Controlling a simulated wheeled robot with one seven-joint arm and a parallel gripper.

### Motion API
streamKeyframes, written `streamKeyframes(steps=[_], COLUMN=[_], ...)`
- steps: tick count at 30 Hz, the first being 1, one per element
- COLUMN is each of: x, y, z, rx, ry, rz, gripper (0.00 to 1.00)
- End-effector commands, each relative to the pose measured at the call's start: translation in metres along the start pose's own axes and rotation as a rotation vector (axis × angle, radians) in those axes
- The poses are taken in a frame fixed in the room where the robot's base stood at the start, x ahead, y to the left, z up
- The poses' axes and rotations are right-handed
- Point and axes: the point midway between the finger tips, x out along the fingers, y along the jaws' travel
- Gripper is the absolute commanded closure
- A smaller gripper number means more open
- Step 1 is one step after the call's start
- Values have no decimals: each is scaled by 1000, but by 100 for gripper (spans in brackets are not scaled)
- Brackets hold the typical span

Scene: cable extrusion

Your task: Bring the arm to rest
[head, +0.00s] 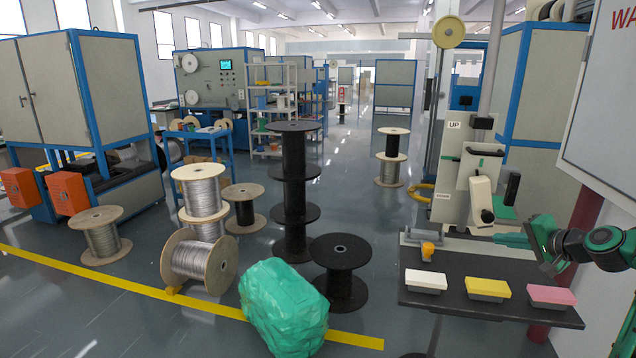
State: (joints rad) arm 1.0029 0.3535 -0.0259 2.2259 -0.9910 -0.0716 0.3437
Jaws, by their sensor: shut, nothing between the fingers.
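My arm comes in from the right edge in the head view, with dark joints and green links. My gripper (550,266) is at its left end, small and partly hard to make out, over the right back part of the dark table (420,292). It is shut and holds nothing. It is behind the yellow-topped and pink-topped blocks and looks apart from them.
On the table are white-topped (426,280), yellow-topped (488,287) and pink-topped (551,295) blocks and an orange item (428,251). A machine (480,190) stands behind. A whiteboard (605,110) hangs above right. Spools and a green bundle (283,308) stand left.

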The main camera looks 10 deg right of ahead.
Motion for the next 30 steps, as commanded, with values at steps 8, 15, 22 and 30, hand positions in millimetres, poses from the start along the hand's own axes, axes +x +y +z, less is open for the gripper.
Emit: streamKeyframes(steps=[8,15,22,30], x=[-35,-104,-192,-269], y=[4,20,38,57], z=[102,165,216,257], rx=[-285,-436,-500,-487], ry=[-228,-381,-512,-623], rz=[324,571,771,901], gripper=[100,100,100,100])
